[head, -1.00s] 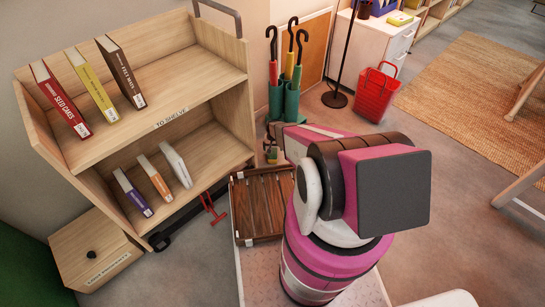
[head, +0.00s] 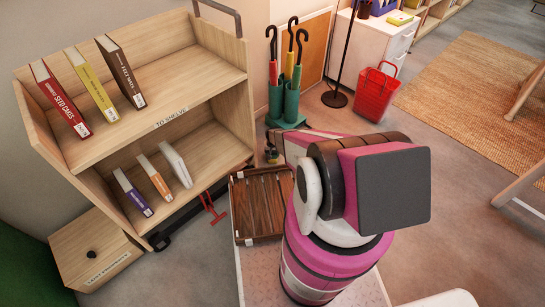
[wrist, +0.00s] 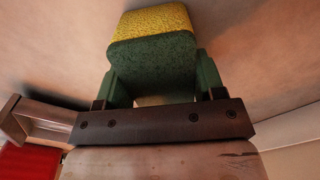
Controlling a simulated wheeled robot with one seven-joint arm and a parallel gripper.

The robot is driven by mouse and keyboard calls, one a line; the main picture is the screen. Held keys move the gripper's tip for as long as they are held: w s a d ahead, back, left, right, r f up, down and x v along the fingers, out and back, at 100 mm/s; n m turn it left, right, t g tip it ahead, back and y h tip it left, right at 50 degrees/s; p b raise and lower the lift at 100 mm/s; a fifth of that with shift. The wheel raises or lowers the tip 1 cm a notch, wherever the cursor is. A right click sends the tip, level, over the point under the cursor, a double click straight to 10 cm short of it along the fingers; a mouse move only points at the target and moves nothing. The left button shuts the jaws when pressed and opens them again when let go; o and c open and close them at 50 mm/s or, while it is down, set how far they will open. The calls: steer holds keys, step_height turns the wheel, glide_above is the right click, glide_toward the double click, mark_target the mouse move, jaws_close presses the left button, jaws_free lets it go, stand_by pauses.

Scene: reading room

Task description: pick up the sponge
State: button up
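The sponge (wrist: 152,42) has a yellow top and a green side and fills the space between my fingers in the wrist view. My gripper (wrist: 152,80) has green fingers, one against each side of the sponge, and is shut on it. Blurred beige ground lies behind the sponge, with no support clearly seen under it. In the head view my gripper (head: 272,153) is small and partly hidden behind my arm, and the sponge cannot be made out there.
A wooden slatted tray (head: 258,207) lies in front of my arm. A book cart (head: 180,80) stands left, with a wooden box (head: 95,252) beside it. A green umbrella stand (head: 284,105), a red basket (head: 375,92) and a white cabinet (head: 378,40) stand behind.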

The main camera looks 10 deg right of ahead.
steer(key=shift+r, duration=0.1)
steer(key=shift+c, duration=0.4)
step_height(320, 180, up, 10)
steer(key=shift+f, duration=0.1)
